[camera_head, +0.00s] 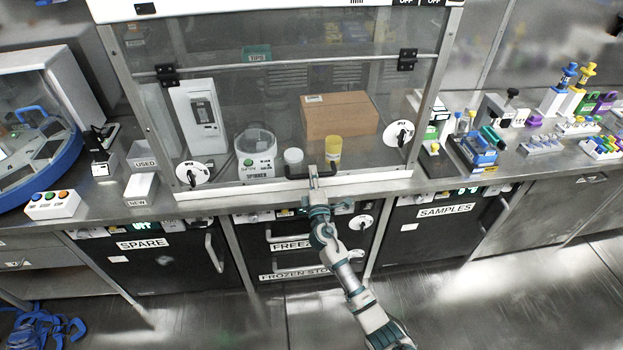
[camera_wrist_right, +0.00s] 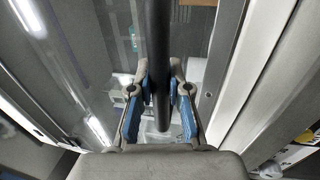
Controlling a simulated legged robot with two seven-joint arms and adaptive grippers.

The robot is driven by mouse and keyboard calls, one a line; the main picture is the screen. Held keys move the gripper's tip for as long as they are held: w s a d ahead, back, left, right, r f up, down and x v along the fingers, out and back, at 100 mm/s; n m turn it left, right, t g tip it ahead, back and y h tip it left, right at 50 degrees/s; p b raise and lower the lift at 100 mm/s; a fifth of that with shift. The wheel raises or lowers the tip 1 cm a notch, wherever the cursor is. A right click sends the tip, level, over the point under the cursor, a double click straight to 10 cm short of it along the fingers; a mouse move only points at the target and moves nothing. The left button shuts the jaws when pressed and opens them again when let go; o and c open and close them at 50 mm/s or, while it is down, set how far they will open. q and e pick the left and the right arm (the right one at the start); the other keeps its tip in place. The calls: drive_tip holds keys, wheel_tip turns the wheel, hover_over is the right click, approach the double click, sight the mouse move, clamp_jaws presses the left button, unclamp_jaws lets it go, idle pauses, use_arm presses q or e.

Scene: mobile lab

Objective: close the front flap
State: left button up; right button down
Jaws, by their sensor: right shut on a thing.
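The front flap (camera_head: 235,100) is a clear panel hung from two black hinges on the front of a glass-fronted cabinet. It hangs down over the cabinet front, with its lower edge near the white sill (camera_head: 380,185). I cannot tell whether a small gap is left there. A dark bar handle (camera_head: 296,177) runs along its lower edge. My right gripper (camera_head: 313,176) is shut on this handle. In the right wrist view the black handle (camera_wrist_right: 161,60) passes between the blue-padded fingers (camera_wrist_right: 161,105). My left gripper is not in view.
Behind the flap are a cardboard box (camera_head: 340,114), a yellow-lidded jar (camera_head: 333,150), a white round device (camera_head: 256,152) and a white instrument (camera_head: 199,115). Tube racks (camera_head: 480,145) stand to the right. A button box (camera_head: 53,204) is at left. Drawers lie below.

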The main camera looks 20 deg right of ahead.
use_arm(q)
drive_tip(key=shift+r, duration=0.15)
use_arm(e)
drive_tip(key=c, duration=1.5)
unclamp_jaws()
drive_tip(key=shift+w+r, duration=0.1)
drive_tip(key=o, duration=0.4)
drive_tip(key=shift+w, duration=0.15)
drive_tip(key=shift+w+d+f, duration=0.1)
drive_tip(key=shift+w+f, duration=0.1)
drive_tip(key=shift+f, duration=0.15)
drive_tip(key=shift+s+r, duration=0.1)
drive_tip(key=shift+s, duration=0.15)
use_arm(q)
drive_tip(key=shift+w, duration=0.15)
use_arm(e)
drive_tip(key=v, duration=1.1)
drive_tip(key=shift+s+f, duration=0.2)
drive_tip(key=shift+s, duration=0.05)
